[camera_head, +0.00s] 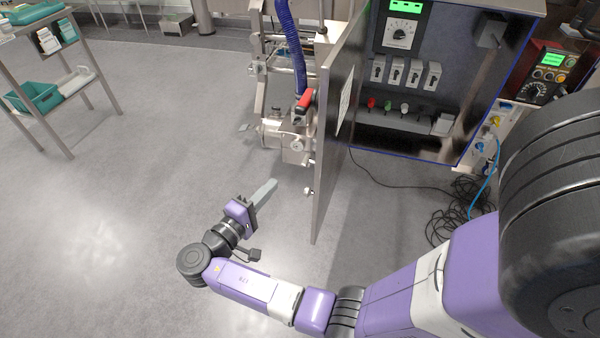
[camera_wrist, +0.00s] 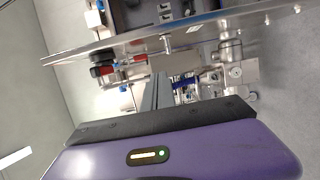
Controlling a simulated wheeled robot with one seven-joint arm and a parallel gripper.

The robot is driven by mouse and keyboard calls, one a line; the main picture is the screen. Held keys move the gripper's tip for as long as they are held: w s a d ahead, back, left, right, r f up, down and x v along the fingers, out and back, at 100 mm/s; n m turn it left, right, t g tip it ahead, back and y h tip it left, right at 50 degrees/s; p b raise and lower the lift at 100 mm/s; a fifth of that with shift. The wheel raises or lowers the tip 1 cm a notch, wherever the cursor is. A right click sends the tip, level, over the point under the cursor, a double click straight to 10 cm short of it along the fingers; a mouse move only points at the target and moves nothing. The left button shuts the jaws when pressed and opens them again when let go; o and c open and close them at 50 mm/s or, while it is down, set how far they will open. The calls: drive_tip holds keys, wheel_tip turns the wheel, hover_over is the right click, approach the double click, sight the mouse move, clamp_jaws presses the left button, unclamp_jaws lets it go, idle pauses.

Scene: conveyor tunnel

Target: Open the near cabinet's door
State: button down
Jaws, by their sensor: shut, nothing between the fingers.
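The near cabinet (camera_head: 455,95) stands at the upper right in the head view, its dark inside showing breakers, switches and coloured knobs. Its grey door (camera_head: 335,130) stands swung wide open toward me, seen nearly edge-on. A small knob-like handle (camera_head: 308,191) sits on the door's outer face near its free edge. In the wrist view the door (camera_wrist: 120,50) crosses the top as a slanted band, with the handle (camera_wrist: 167,43) on it. My gripper (camera_head: 266,190) is shut and empty, left of the door and apart from the handle. It also shows in the wrist view (camera_wrist: 158,85).
A machine with a blue hose (camera_head: 290,45) and red lever stands behind the door. Black cables (camera_head: 455,215) lie coiled on the floor below the cabinet. A cart (camera_head: 60,85) with a teal bin stands upper left. The floor at left is clear.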

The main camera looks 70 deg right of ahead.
drive_tip(key=s+d+p, duration=0.2)
drive_tip(key=s+d, duration=0.4)
drive_tip(key=d, duration=0.3)
drive_tip(key=shift+s+d, duration=0.25)
drive_tip(key=shift+d, duration=0.1)
drive_tip(key=shift+s, duration=0.15)
